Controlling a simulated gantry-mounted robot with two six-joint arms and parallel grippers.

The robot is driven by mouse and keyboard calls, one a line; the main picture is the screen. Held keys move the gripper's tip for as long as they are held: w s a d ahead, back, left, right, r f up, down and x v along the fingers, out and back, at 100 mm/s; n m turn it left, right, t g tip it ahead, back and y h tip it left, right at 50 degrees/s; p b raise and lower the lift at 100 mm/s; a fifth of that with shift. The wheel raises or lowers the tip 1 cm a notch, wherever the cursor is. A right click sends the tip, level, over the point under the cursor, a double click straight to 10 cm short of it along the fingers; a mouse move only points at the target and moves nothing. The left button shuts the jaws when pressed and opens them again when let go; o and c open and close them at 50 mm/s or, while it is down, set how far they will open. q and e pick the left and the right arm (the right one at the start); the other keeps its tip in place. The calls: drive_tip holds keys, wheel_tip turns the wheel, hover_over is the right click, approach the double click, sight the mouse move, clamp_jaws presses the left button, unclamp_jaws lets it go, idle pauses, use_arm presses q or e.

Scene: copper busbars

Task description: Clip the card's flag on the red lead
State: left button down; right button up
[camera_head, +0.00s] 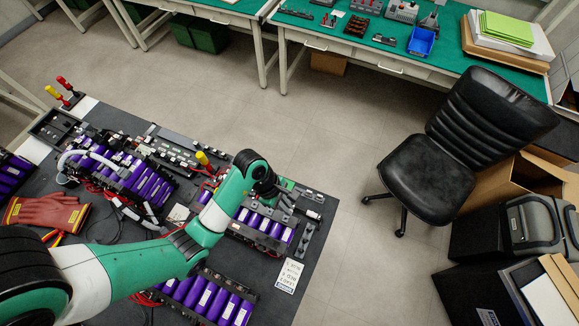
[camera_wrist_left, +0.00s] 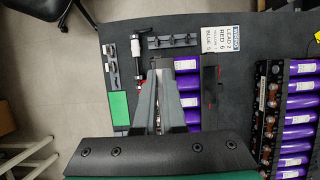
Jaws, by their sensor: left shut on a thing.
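The white card (camera_head: 288,275) lies on the dark bench mat near its right edge. In the left wrist view the card (camera_wrist_left: 221,39) has printed lines, one seeming to read RED 6. My left gripper (camera_head: 281,205) is over the right end of a purple-cell pack (camera_head: 262,224). In the left wrist view its fingers (camera_wrist_left: 158,66) are closed together over the pack's edge. What they hold is too small and covered to make out. Thin red strands (camera_wrist_left: 207,76) show beside the purple cells; I cannot tell which is the red lead. My right gripper is out of view.
Grey racks (camera_wrist_left: 172,41) (camera_wrist_left: 111,66) and a black-and-white rod-like part (camera_wrist_left: 138,58) lie close around the fingers. More packs (camera_head: 208,297), loose wires and red gloves (camera_head: 45,212) crowd the bench. A black chair (camera_head: 430,187) stands clear of it.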

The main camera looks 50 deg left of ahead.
use_arm(q)
drive_tip(key=s+a, duration=0.8)
drive_tip(key=a, duration=0.5)
drive_tip(key=s+a+p, duration=0.1)
drive_tip(key=s+a, duration=0.7)
drive_tip(key=a, duration=0.6)
drive_tip(key=shift+w+a, duration=0.1)
wheel_tip(320, 180, down, 5)
drive_tip(key=b, duration=0.3)
drive_tip(key=shift+f, duration=0.15)
